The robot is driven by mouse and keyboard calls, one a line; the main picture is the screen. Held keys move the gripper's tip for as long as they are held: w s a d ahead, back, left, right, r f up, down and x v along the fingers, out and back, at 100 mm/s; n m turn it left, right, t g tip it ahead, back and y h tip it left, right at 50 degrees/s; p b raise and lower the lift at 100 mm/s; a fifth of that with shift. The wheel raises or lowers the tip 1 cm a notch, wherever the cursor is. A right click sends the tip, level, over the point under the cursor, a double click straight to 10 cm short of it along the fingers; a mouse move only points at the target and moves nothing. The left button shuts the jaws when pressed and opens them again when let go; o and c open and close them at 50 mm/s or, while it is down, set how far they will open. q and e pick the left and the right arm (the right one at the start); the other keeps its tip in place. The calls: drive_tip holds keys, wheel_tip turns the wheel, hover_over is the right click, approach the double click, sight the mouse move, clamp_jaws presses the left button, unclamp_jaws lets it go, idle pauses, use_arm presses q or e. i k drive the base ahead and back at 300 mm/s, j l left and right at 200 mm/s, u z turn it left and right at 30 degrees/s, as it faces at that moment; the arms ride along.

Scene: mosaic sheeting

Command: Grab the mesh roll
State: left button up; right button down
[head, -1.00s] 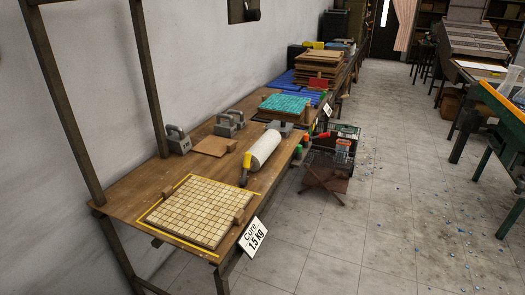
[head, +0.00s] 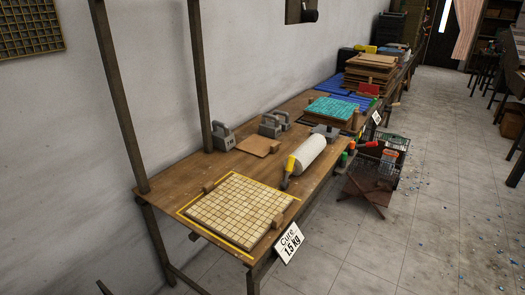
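The mesh roll (head: 311,155) looks like a white cylinder lying on the wooden bench (head: 168,178), behind the beige tile sheet (head: 238,211). A yellow-handled tool (head: 289,170) lies at its near end, and I cannot tell whether they touch. Neither of my grippers shows in the head view.
Grey weights (head: 270,126) and a brown board (head: 259,146) lie behind the sheet. A teal tile sheet (head: 333,109) sits farther back on the bench. A sign (head: 289,243) hangs at the front edge. A wire basket (head: 377,165) stands on the floor beside the bench.

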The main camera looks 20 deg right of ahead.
sight(304, 155)
drive_tip(key=i+l+u, duration=0.3)
drive_tip(key=l, duration=0.15)
drive_tip(key=l+u, duration=0.25)
drive_tip(key=l, duration=0.15)
drive_tip(key=i+l+u, duration=0.1)
drive_tip(key=l+u, duration=0.2)
drive_tip(key=l, duration=0.2)
drive_tip(key=l+u, duration=0.25)
drive_tip(key=l, duration=0.25)
